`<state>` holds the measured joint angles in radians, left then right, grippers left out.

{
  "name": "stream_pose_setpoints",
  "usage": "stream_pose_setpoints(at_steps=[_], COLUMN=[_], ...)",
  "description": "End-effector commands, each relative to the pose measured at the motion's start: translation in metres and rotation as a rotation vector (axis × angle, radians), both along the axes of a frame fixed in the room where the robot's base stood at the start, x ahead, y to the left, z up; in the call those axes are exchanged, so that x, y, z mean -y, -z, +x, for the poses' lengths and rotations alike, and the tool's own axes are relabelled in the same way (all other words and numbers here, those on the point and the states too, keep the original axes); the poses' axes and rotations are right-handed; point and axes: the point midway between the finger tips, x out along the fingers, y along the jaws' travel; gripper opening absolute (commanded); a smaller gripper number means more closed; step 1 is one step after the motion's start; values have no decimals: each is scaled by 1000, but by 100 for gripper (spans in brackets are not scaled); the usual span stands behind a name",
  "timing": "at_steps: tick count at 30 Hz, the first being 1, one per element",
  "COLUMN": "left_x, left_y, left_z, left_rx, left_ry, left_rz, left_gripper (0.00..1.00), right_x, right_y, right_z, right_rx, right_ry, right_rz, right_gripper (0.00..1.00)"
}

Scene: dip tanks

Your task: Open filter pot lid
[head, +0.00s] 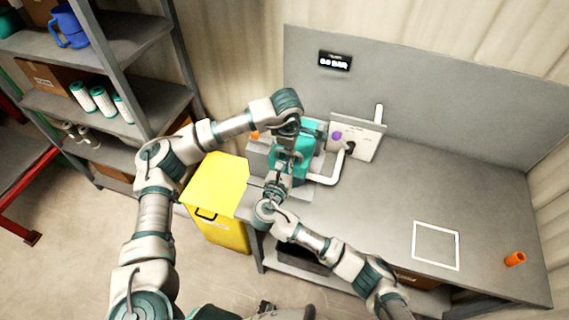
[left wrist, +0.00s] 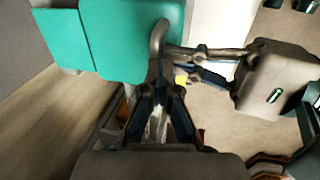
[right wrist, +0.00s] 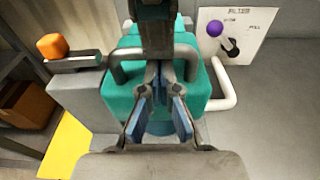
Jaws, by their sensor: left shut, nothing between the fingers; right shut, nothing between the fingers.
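The teal filter pot (head: 310,141) stands at the left end of the grey bench, partly hidden behind my arms. In the right wrist view its teal top (right wrist: 120,98) carries a grey bar handle (right wrist: 116,62). My right gripper (right wrist: 163,72) is shut and empty, its tips close to the handle; I cannot tell whether they touch. My left gripper (left wrist: 160,88) comes down from above, shut and empty, close to a curved grey bar (left wrist: 159,36) beside the teal body. The right gripper's fingers (left wrist: 195,52) reach in from the right there, close to the same bar.
A white panel with a purple knob (right wrist: 215,28) and a white pipe (right wrist: 224,92) stand right of the pot. An orange block (right wrist: 51,45) is on its left. A yellow bin (head: 217,183) stands beside the bench. The bench's right has a white square outline (head: 414,243) and an orange cylinder (head: 515,259).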

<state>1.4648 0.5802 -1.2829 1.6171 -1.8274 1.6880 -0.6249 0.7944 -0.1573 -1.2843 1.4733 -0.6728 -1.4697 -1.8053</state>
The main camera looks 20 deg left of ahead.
Motion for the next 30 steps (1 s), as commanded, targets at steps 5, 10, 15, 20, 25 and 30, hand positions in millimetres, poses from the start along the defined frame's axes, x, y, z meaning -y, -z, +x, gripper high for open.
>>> stream_pose_setpoints(at_steps=[5, 10, 15, 20, 25, 30], left_x=[3, 3, 2, 2, 1, 0], left_y=[11, 11, 10, 10, 9, 7], left_z=[-3, -2, -1, -1, -2, -5], left_rx=[-14, -13, -12, -12, -14, -10], left_ry=[8, 7, 3, 1, 2, 3], left_rz=[-2, -1, 0, 1, 1, -1], left_gripper=[0, 0, 0, 25, 39, 39], right_x=[0, -1, -1, -2, -2, -3], right_y=[-3, -23, -28, -28, -28, -28], right_z=[0, 0, 0, 0, 0, -2], right_rx=[1, 7, 13, 13, 13, 14], right_ry=[0, 0, -4, -5, -5, -3], right_rz=[1, 5, 9, 11, 10, 6], right_gripper=[0, 0, 0, 0, 0, 0])
